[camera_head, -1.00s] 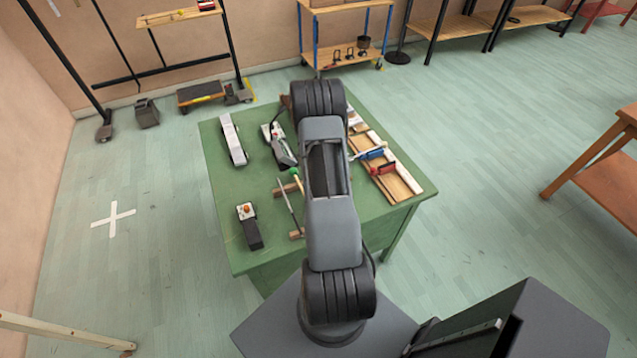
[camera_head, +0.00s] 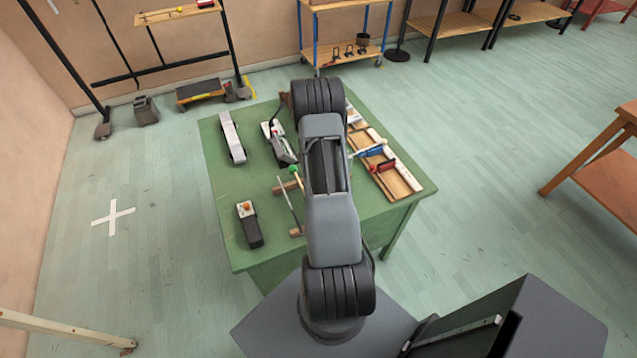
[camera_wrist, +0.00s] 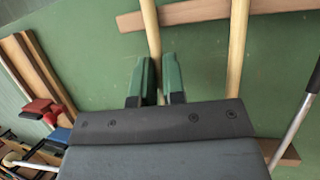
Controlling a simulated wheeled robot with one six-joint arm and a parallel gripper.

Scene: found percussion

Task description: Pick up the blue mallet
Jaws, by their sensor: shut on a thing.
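My gripper (camera_wrist: 154,82), with its two green fingers, is shut on a wooden stick (camera_wrist: 152,28) in the wrist view. The stick looks like a mallet handle; its head is out of view, so I cannot tell its colour. A second wooden stick (camera_wrist: 238,45) lies to its right, apart from the fingers. Wooden crossbars (camera_wrist: 205,11) lie at the top and lower right. In the head view my arm hides the gripper and the held stick. A green-headed mallet (camera_head: 295,171) shows just left of my arm.
The green table (camera_head: 225,193) also holds a grey rod (camera_head: 289,206), a black box with an orange button (camera_head: 249,224) and a long pale object (camera_head: 232,138).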

